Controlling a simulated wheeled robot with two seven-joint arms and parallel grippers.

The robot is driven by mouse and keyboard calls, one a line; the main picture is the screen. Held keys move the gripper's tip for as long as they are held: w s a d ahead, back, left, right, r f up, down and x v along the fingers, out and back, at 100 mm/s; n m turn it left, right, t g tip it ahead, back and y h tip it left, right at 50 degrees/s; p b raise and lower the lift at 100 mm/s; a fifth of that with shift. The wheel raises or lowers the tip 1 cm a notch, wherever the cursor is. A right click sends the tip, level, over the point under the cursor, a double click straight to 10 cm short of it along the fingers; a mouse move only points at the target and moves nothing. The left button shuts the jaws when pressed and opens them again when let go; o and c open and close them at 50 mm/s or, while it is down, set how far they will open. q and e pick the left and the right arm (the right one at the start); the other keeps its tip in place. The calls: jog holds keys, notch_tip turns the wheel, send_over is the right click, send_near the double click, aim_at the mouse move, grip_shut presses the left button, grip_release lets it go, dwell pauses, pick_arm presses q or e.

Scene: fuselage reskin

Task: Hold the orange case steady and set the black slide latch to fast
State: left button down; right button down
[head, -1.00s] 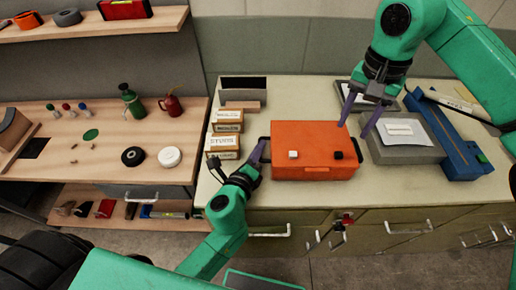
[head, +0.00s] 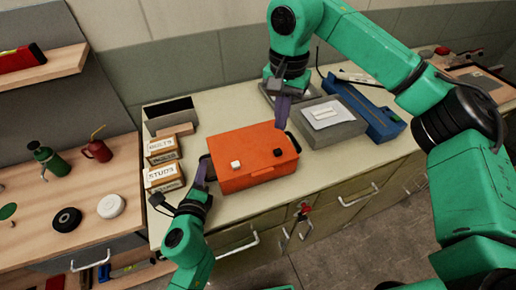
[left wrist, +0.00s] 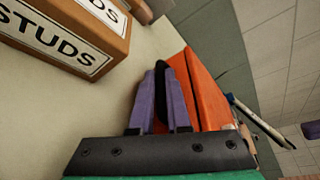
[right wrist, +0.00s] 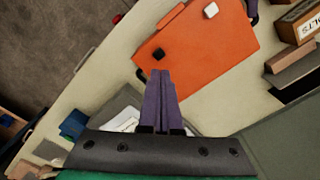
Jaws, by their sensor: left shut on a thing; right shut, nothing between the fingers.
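The orange case (head: 240,145) lies flat on the bench; it also shows in the left wrist view (left wrist: 203,90) and right wrist view (right wrist: 205,60). On it are a black slide latch (head: 278,152) on the right and a white one (head: 235,165) on the left. The black latch shows in the right wrist view (right wrist: 158,55); its setting cannot be read. My left gripper (head: 203,172) is shut on the case's black left handle (left wrist: 164,90). My right gripper (head: 281,112) is shut and empty, over the case's far right edge, apart from the black latch.
Boxes of studs (head: 163,177) and bolts (head: 162,148) stand left of the case, close to my left gripper. A grey box (head: 331,120) and a blue case (head: 365,115) lie to the right. The bench front (head: 240,207) is clear.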

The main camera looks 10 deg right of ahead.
jog(key=n+y, duration=0.1)
jog(key=n, duration=0.8)
jog(key=a+n+y, duration=0.1)
jog(key=n, duration=0.8)
jog(key=a+n+y, duration=0.1)
jog(key=n, duration=0.8)
jog(key=shift+s+a+g+y, duration=0.2)
jog(key=shift+g+y, duration=0.1)
jog(key=shift+g, duration=0.1)
